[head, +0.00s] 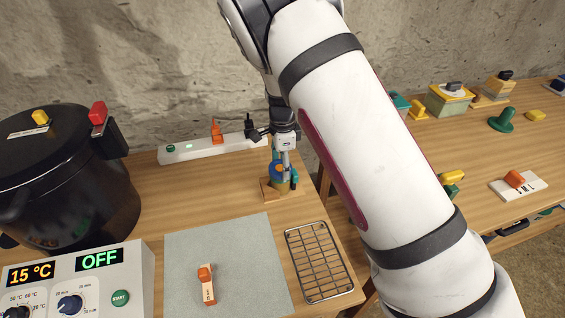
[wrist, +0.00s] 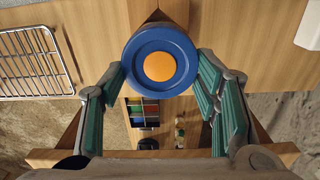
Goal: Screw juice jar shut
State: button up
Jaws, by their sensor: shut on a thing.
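A round blue lid with an orange centre (wrist: 160,66) fills the upper middle of the wrist view; it also shows as a small blue spot in the head view (head: 276,169). My gripper (head: 285,172) points down over it, and its teal-padded fingers close on the lid from both sides in the wrist view (wrist: 163,74). The lid is above a wooden block holder (head: 270,191) at the table's back right edge. The juice jar's body under the lid is mostly hidden by the lid and fingers, so I cannot tell how the lid sits on it.
A wire rack (head: 319,262) and a grey mat (head: 225,250) with an orange-topped tag (head: 207,284) lie in front. A black pot (head: 65,180) stands left, behind a control box (head: 130,275). A white strip (head: 213,149) runs behind. A second table (head: 480,150) holds several items.

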jog(key=shift+m, duration=1.1)
jog(key=o, duration=1.4)
jog(key=shift+r, duration=0.15)
